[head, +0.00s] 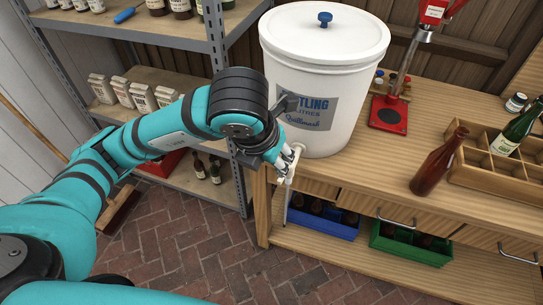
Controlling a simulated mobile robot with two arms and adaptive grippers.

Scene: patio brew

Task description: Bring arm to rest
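My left arm, teal with black joints, reaches in from the left. My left gripper (287,158) is at the front left of the white bottling bucket (355,70), by the pale tap (291,166) low on its wall. The gripper partly hides the tap. I cannot tell whether the fingers touch it, or whether they are open or shut. My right gripper is not in view.
On the wooden bench (375,170), a brown bottle (438,165) stands beside a divided wooden crate (490,180) holding a green bottle. A red capper (388,114) stands behind. Blue (322,225) and green (408,247) crates sit below. Metal shelving (222,60) stands left; brick floor is open in front.

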